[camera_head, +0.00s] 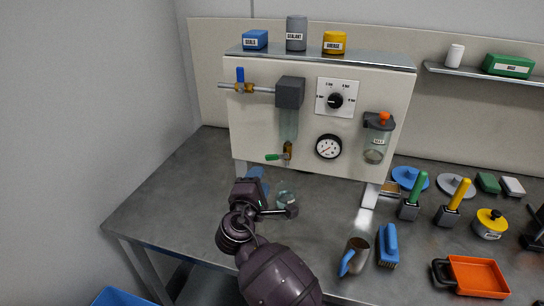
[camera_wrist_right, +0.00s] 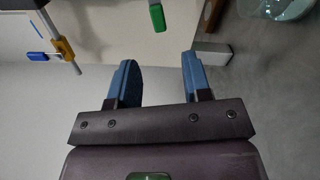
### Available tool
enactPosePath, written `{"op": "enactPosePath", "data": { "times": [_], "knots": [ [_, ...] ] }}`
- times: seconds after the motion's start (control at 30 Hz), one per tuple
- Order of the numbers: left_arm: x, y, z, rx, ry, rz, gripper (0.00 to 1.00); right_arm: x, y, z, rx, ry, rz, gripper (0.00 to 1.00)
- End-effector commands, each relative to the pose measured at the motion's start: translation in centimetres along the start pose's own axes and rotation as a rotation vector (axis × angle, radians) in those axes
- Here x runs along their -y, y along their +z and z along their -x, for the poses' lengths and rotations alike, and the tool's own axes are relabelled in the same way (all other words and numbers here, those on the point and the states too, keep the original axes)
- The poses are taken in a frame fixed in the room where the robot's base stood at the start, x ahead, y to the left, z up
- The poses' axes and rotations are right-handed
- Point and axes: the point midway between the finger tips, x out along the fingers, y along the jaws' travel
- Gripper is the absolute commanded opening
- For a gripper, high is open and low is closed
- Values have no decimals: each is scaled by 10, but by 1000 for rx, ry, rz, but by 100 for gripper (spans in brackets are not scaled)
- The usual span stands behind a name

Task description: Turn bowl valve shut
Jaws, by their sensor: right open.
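The bowl valve is a brass valve (camera_head: 288,150) under the clear bowl (camera_head: 288,124) on the white panel. Its green handle (camera_head: 275,157) lies about level and points left. The green handle also shows at the top of the right wrist view (camera_wrist_right: 157,17), beyond my fingertips. My right gripper (camera_head: 258,178) is below and left of the valve, over the bench, apart from the handle. In the right wrist view its two blue fingers (camera_wrist_right: 160,72) stand apart with nothing between them. My left gripper is not in view.
A blue-handled valve (camera_head: 240,76) sits on the pipe at upper left. A gauge (camera_head: 329,147) and dial (camera_head: 336,100) are on the panel. A glass jar (camera_head: 286,198) stands on the bench beside my wrist. A mug (camera_head: 355,257) and brush (camera_head: 388,246) lie right. The bench's left side is clear.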

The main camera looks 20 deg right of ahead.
Motion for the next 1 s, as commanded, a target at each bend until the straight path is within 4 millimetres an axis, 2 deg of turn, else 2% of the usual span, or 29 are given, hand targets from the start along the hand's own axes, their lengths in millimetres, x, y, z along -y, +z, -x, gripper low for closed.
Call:
{"op": "enactPosePath", "data": {
  "times": [0.17, 0.27, 0.7, 0.83, 1.0],
  "knots": [
    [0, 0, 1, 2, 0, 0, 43, -2, 2, -3, 34, -4, 38, 45],
    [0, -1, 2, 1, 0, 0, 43, -3, 2, -14, 34, -3, 38, 45],
    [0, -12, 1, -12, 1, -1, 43, -3, 4, -85, 31, -3, 35, 45],
    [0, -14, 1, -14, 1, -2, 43, -2, 5, -98, 30, -3, 34, 45],
    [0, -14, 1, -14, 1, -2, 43, -1, 5, -105, 29, -4, 33, 45]
  ]
}}
